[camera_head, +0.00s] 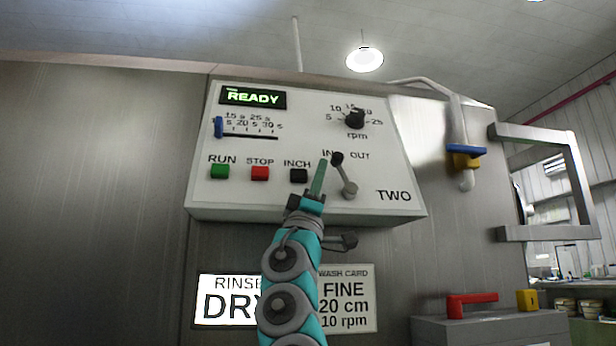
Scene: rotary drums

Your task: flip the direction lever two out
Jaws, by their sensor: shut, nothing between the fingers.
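The control panel (300,190) marked TWO is a tilted white box on a grey metal wall. Its direction lever (346,178) sits at the lower right, with a dark knob (337,158) leaning up and left, below the IN label (328,154). The OUT label (360,155) is to the right of the knob. My gripper (321,166) is shut and empty, its teal fingers pointing up just left of the lever. I cannot tell whether the fingertips touch the knob. My arm comes up from below and covers part of the panel's lower edge.
Left of my gripper are the INCH (298,176), STOP (260,173) and RUN (219,172) buttons. The rpm knob (355,118) is above the lever. A blue-handled valve (466,150) and grey frame (500,233) are at right. A red handle (472,303) is below.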

